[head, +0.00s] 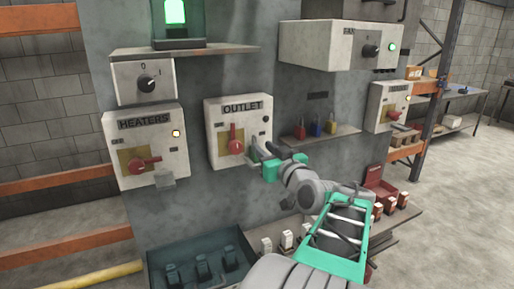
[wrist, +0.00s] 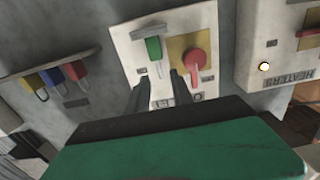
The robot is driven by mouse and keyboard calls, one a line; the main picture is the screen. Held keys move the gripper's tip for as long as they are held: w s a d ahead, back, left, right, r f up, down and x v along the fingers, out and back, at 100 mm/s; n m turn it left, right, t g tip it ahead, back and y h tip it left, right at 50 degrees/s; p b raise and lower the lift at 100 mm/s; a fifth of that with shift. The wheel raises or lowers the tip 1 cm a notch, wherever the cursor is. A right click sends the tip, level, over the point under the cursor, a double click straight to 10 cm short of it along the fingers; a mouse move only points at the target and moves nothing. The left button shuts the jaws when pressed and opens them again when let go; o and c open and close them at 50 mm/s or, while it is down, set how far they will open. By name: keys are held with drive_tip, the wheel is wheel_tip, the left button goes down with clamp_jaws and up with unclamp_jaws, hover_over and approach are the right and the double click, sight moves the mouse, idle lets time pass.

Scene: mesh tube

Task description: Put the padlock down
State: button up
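The green padlock (wrist: 153,48) shows in the wrist view, which is turned nearly upside down. It appears upright on a small grey ledge (wrist: 172,29) at the lower edge of the OUTLET box (head: 222,117), beside the red handle (head: 235,144). My gripper (wrist: 160,79) is open, with its two dark fingers apart. The padlock's shackle lies in line with the gap between the tips, and neither finger visibly presses on it. In the head view my gripper (head: 258,159) is just right of the red handle, and the padlock is hard to tell from my green hand parts.
A shelf (head: 345,132) to the right holds a red, a blue and a yellow padlock. The HEATERS box (head: 137,130) is on the left. A dark open bin (head: 180,255) and a low shelf with several small items (head: 287,240) lie below.

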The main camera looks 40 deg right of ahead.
drive_tip(key=b+v, duration=0.1)
drive_tip(key=v, duration=0.5)
drive_tip(key=w+a+f+n+g+y, duration=0.1)
drive_tip(key=w+a+f+g+y, duration=0.2)
drive_tip(key=a+f, duration=0.45)
drive_tip(key=w+a+f+n+g+y, duration=0.1)
drive_tip(key=w+a+f+g+y, duration=0.1)
drive_tip(key=w+a+f, duration=0.5)
drive_tip(key=s+a+f+g, duration=0.4)
drive_tip(key=s+a+f, duration=0.2)
drive_tip(key=s+a, duration=0.2)
drive_tip(key=s+a+f+n+g, duration=0.1)
drive_tip(key=s+a+f+g, duration=0.4)
drive_tip(key=s+a, duration=0.3)
drive_tip(key=shift+a+f, duration=0.5)
drive_tip(key=shift+a, duration=0.55)
